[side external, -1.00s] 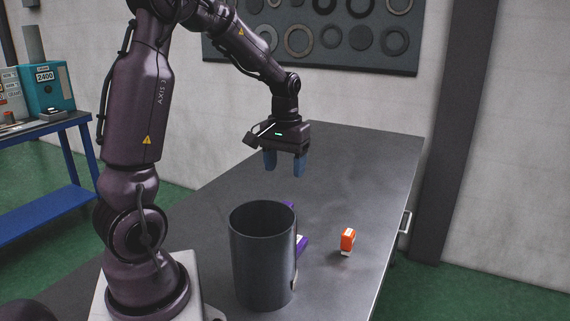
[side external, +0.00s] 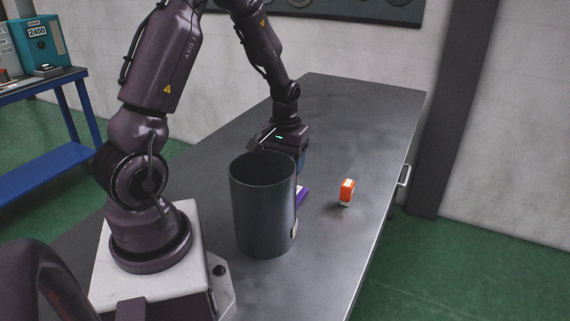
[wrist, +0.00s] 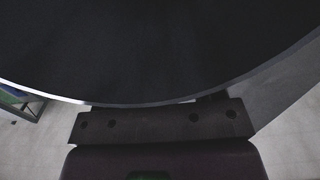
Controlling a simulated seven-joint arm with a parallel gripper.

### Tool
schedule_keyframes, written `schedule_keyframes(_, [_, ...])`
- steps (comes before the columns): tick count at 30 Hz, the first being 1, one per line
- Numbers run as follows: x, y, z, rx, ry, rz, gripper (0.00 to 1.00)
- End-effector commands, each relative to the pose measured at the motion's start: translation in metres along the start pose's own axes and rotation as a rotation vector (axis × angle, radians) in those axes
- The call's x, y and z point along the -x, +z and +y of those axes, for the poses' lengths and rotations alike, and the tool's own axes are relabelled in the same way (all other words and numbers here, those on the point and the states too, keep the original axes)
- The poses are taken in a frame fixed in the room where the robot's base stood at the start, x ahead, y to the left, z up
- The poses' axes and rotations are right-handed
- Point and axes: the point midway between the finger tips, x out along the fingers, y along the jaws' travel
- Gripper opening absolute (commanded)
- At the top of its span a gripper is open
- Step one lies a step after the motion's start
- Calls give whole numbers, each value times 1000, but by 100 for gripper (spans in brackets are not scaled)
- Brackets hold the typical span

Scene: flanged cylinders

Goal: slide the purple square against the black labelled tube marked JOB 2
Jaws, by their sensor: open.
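The black tube (side external: 262,210) stands upright and open-topped on the table in the side external view. Only the edge of a pale label (side external: 295,229) shows on its right side, and its marking cannot be read. The purple square (side external: 302,197) shows as a small strip past the tube's right edge; the rest is hidden behind the tube. I cannot tell whether they touch. My gripper (side external: 301,160) is low behind the tube, close to the purple square; its jaws are open but mostly hidden. In the wrist view a large dark curved surface fills the top, and no fingertips show.
A small orange and white block (side external: 347,192) stands on the grey table (side external: 345,125) to the right of the tube. The table beyond it and at the back is clear. A blue bench (side external: 45,120) stands off to the left.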

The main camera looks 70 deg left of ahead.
Motion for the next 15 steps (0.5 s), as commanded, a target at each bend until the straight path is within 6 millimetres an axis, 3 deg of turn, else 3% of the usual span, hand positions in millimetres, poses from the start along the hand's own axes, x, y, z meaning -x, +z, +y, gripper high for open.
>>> schedule_keyframes(13, [-9, 0, 0, 0, 0, 0, 62])
schedule_keyframes(15, [-9, 0, 0, 0, 0, 0, 46])
